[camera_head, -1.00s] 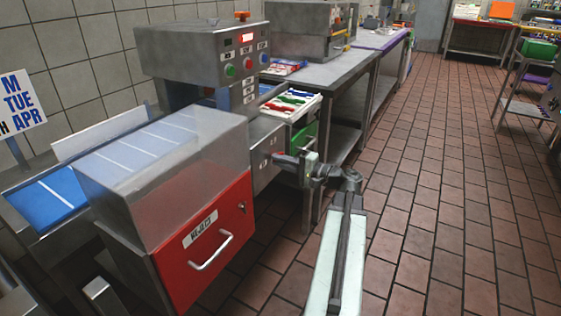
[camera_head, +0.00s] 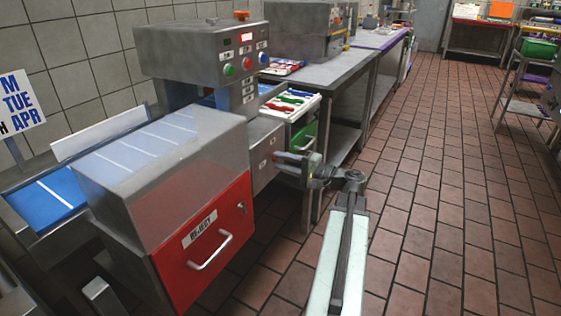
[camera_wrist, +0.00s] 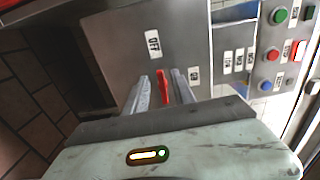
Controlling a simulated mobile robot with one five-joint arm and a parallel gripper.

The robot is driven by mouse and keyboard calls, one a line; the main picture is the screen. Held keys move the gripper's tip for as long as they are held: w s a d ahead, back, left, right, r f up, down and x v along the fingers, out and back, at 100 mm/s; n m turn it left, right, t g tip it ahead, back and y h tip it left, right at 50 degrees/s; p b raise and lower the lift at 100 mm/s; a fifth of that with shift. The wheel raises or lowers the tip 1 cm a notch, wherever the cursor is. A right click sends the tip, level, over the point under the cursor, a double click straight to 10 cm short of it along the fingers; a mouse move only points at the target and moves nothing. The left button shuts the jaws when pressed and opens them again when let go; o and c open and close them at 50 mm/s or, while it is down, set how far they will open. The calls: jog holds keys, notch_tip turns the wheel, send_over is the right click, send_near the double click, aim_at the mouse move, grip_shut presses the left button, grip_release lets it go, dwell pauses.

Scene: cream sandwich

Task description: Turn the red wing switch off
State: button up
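The red wing switch (camera_wrist: 162,88) sticks out from a grey metal panel (camera_wrist: 112,52) in the wrist view. An OFF label (camera_wrist: 153,43) is above it and an ON label (camera_wrist: 193,74) is to its right. My gripper (camera_wrist: 160,90) is open, with one finger on each side of the switch and narrow gaps between. I cannot tell if either finger touches it. In the head view my gripper (camera_head: 291,158) is at the side panel of the machine (camera_head: 262,150), and the switch there is mostly hidden.
A red-fronted cabinet with a clear cover (camera_head: 165,155) stands left of my arm. Push buttons (camera_head: 247,64) are on the upper panel. The tiled floor (camera_head: 440,190) on the right is clear.

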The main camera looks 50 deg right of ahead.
jog(key=v, duration=0.6)
jog(key=shift+s, duration=0.4)
jog(key=shift+d, duration=0.1)
